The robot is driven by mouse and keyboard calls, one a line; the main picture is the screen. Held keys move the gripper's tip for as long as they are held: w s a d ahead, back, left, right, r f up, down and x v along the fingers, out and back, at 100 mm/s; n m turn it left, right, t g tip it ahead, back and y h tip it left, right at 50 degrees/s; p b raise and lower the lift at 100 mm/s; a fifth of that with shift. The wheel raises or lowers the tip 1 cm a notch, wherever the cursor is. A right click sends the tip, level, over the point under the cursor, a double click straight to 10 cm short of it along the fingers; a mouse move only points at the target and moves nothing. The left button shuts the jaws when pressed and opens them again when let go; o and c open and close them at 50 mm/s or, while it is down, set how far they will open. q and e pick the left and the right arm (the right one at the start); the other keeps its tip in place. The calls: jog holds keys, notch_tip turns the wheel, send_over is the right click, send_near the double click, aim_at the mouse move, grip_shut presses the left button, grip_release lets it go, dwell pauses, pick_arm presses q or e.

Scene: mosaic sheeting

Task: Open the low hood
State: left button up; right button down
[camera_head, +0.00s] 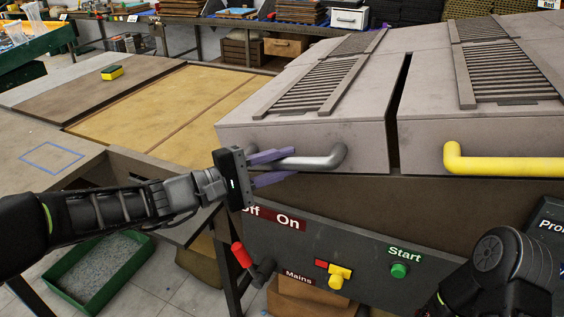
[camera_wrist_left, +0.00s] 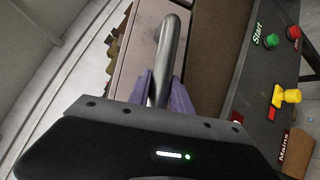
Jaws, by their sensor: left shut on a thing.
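A grey metal hood (camera_head: 300,133) with a slatted top panel sits on the left part of the machine, and its lower edge meets the dark body, so it looks down. Its bent bar handle (camera_head: 325,161) is bare grey metal. My left gripper (camera_head: 281,166) has its purple fingers shut on the left part of this handle. In the left wrist view the handle (camera_wrist_left: 171,50) runs up from between the fingers (camera_wrist_left: 160,90). A second hood (camera_head: 480,125) with a yellow handle (camera_head: 500,165) stands to the right across a narrow dark gap. My right gripper is out of view.
The front panel (camera_head: 330,245) below carries a red lever (camera_head: 241,254), a yellow switch (camera_head: 339,276) and a green start button (camera_head: 399,270). A flat bench (camera_head: 180,115) lies at left, with a yellow-black block (camera_head: 112,73). A green tray (camera_head: 62,268) is on the floor.

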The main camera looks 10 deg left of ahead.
pick_arm(q)
grip_shut()
dwell(0.8)
jog(key=shift+r, duration=0.1)
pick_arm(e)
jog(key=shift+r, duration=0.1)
